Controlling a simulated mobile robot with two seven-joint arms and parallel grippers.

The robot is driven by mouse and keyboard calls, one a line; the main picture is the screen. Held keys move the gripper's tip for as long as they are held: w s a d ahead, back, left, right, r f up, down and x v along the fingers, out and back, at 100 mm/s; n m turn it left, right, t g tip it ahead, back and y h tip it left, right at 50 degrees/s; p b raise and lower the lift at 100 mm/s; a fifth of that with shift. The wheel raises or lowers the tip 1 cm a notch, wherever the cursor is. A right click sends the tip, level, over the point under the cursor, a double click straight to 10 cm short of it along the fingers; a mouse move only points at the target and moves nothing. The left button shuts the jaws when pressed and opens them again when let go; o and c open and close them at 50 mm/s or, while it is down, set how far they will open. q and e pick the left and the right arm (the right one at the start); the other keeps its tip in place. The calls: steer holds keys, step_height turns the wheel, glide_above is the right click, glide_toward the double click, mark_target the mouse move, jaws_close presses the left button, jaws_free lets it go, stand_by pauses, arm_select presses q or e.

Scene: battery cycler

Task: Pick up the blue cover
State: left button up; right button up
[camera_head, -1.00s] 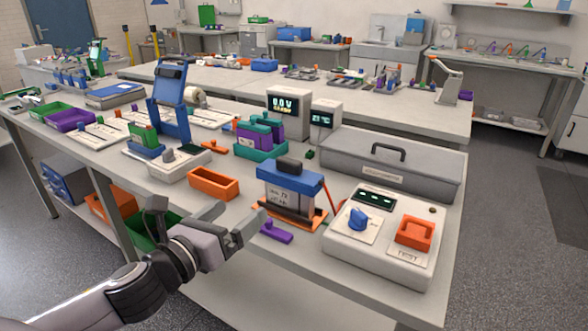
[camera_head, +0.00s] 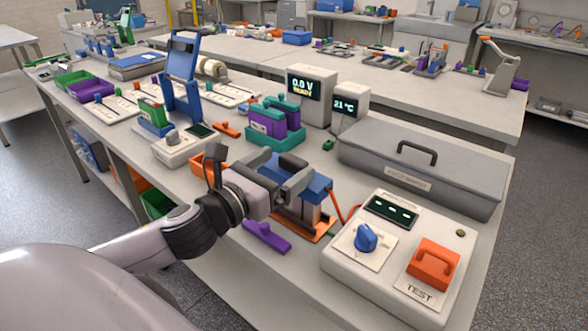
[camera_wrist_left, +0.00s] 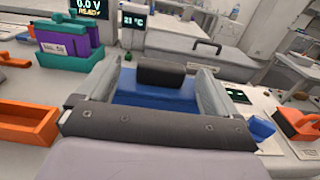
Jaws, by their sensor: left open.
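The blue cover (camera_head: 319,187) sits on top of the battery fixture near the middle of the table, and its black handle is partly hidden by my gripper in the head view. In the left wrist view the blue cover (camera_wrist_left: 150,101) and its black handle (camera_wrist_left: 161,75) lie between the two fingers. My left gripper (camera_head: 294,174) is open and empty, close to the cover, with a finger on either side of the handle. I cannot tell whether the fingers touch the cover. My right gripper is not in view.
A white test box (camera_head: 345,263) with a blue knob and orange handle stands to the right. A grey lidded case (camera_head: 420,170) is behind it. An orange bin (camera_head: 203,170), a purple clamp piece (camera_head: 266,237) and a teal battery holder (camera_head: 275,138) are close by.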

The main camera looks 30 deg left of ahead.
mark_target(297, 157)
arm_select(q)
steer(key=shift+w+d+r, duration=0.1)
steer(key=shift+w, duration=0.55)
steer(key=shift+w+d+f+p, duration=0.15)
steer(key=shift+w+p, duration=0.1)
steer(key=shift+w, duration=0.7)
steer(key=shift+w+d+f+p, duration=0.1)
steer(key=shift+w+p, duration=0.15)
steer(key=shift+w, duration=0.7)
steer(key=c, duration=1.1)
steer(key=shift+c, duration=0.2)
steer(key=shift+r, duration=0.15)
step_height(297, 157, up, 20)
steer(key=p, duration=0.4)
steer(key=shift+p, duration=0.3)
steer(key=shift+s, duration=0.1)
